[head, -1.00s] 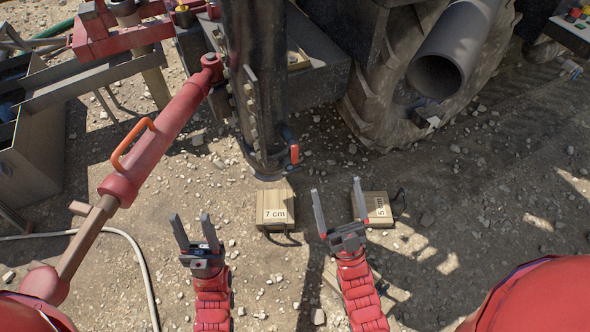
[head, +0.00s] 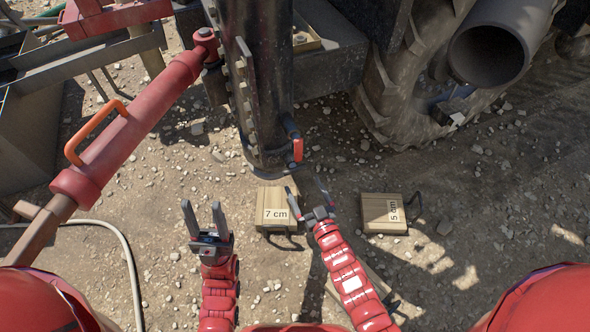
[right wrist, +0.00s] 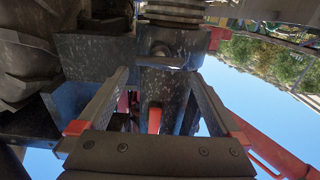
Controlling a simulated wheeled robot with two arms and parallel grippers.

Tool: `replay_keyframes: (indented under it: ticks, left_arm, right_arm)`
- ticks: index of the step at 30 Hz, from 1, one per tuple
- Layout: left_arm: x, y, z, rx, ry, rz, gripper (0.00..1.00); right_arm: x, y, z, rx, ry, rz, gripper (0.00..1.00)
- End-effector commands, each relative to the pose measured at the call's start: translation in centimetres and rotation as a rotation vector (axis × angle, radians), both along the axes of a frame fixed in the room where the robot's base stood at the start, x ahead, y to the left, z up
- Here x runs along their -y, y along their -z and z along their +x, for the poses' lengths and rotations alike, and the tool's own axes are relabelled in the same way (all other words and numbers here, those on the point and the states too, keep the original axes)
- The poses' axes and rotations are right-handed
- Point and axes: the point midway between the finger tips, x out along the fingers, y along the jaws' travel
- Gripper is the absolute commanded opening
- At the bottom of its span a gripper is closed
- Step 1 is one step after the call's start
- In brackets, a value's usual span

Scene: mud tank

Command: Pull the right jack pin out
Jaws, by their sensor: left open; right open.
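The jack pin with its red handle (head: 297,150) sits at the lower right side of the dark jack leg (head: 262,90). In the right wrist view the red handle (right wrist: 154,119) shows between the fingers, beyond them. My right gripper (head: 305,187) is open and empty, just below the handle in the head view, and does not appear to touch it. My left gripper (head: 202,206) is open and empty over the gravel, left of the block marked 7 cm.
A wooden block marked 7 cm (head: 274,198) lies under the jack leg's foot area, and one marked 5 cm (head: 383,214) lies to its right. A red cylinder (head: 135,130) slants along the left. A big tyre (head: 385,85) stands back right.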

Motion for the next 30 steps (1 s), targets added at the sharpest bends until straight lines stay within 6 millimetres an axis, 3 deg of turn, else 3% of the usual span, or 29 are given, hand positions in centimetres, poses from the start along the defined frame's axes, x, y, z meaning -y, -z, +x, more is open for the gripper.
replay_keyframes:
  ticks: [3, 9, 15, 24, 30]
  left_arm:
    - [0.0, 0.3, 0.0, 0.000, 0.000, 0.000, 0.50]
    - [0.0, 0.5, 0.0, 0.000, 0.000, 0.000, 0.50]
    - [0.0, 0.6, 0.0, 0.000, 0.000, 0.000, 0.50]
    - [0.0, 0.6, 0.0, 0.000, 0.000, 0.000, 0.50]
    - [0.0, 0.6, 0.0, 0.000, 0.000, 0.000, 0.50]
  right_arm:
    - [-1.0, 0.1, 2.5, 0.000, 0.001, 0.000, 1.00]
    - [-2.3, 0.1, 5.5, -0.001, 0.001, 0.001, 1.00]
    - [-2.8, 0.1, 6.8, -0.001, 0.000, 0.001, 1.00]
    - [-2.9, 0.1, 6.9, -0.002, 0.000, 0.000, 1.00]
    - [-2.9, 0.1, 6.9, -0.002, 0.000, -0.001, 0.66]
